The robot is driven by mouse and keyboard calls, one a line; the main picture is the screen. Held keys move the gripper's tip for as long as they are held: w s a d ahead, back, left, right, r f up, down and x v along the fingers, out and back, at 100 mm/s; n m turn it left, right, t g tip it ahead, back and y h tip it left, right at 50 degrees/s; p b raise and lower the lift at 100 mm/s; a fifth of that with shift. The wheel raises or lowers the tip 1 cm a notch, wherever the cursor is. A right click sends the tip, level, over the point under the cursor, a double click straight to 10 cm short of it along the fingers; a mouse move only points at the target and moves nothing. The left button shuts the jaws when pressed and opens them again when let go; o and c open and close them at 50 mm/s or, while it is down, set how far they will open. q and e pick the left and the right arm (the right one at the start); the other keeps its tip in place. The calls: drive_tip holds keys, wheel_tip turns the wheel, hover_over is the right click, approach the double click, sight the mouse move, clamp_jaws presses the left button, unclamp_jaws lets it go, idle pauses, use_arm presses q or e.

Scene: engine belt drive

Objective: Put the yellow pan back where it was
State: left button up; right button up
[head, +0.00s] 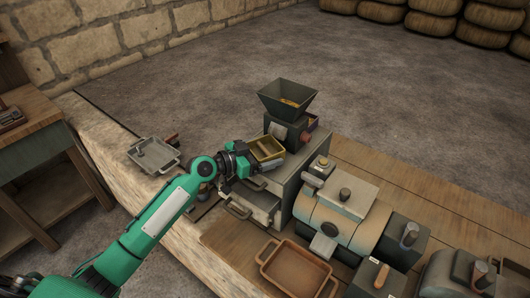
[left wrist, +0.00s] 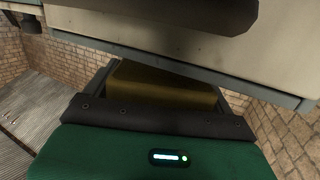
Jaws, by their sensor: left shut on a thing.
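The yellow pan (head: 267,147) is a small rectangular pan with a brownish inside. It is at the front left of the hopper machine (head: 287,102), above the grey cabinet. My left gripper (head: 252,161) is shut on the pan at its near side. In the left wrist view a dull yellow face of the pan (left wrist: 162,84) shows between the dark fingers, under a pale overhanging body. Whether the pan touches the cabinet or hangs just above it I cannot tell. My right gripper is not in view.
The grey cabinet (head: 258,204) has handled drawers below the pan. A grey tray (head: 153,155) lies at the left. A brown tray (head: 296,270) is at the front. Open floor lies behind.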

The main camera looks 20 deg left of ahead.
use_arm(q)
drive_tip(key=shift+w+f+p, duration=0.2)
drive_tip(key=shift+f+p, duration=0.2)
drive_tip(key=shift+f, duration=0.2)
drive_tip(key=shift+f, duration=0.1)
drive_tip(key=o, duration=0.9)
drive_tip(key=shift+o, duration=0.2)
